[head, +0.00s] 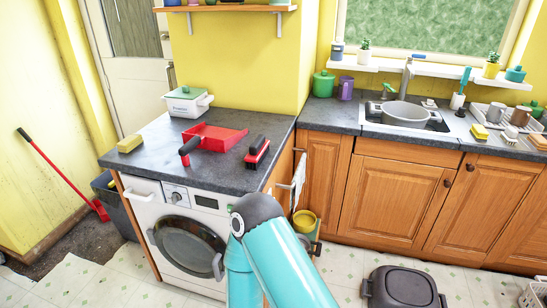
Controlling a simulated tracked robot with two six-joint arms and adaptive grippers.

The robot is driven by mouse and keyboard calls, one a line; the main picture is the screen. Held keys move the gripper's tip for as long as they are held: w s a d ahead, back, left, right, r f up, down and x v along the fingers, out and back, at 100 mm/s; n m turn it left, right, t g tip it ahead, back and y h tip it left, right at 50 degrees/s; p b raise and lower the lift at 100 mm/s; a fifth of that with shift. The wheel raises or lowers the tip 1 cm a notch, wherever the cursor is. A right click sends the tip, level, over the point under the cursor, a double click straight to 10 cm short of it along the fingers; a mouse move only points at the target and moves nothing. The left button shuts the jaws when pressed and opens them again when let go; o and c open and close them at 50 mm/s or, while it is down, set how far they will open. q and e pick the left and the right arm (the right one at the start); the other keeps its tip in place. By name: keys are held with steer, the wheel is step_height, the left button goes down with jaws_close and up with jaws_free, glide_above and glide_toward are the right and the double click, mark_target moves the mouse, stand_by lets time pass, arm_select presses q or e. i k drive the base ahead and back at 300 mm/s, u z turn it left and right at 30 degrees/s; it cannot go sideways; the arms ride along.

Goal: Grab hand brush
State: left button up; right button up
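The hand brush (257,154), red and black, lies on the dark grey countertop (150,160) above the washing machine, near its right edge. A red dustpan (217,137) with a dark-tipped handle lies just left of the brush, apart from it. A teal arm of mine with a dark grey joint rises from the bottom middle, its joint showing in front of the counter's right corner. I cannot tell which arm it is. Neither gripper shows in the view.
A yellow sponge (130,144) and a white box with a green lid (188,102) are also on this counter. The washing machine (185,240) stands below. A dark lidded bin (403,288) is on the floor at right. A sink (405,116) is at the back right.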

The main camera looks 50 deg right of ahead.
mark_target(259, 148)
steer(key=u, duration=0.75)
steer(key=i, duration=0.15)
steer(key=z, duration=3.15)
steer(key=i, duration=1)
steer(key=u, duration=0.3)
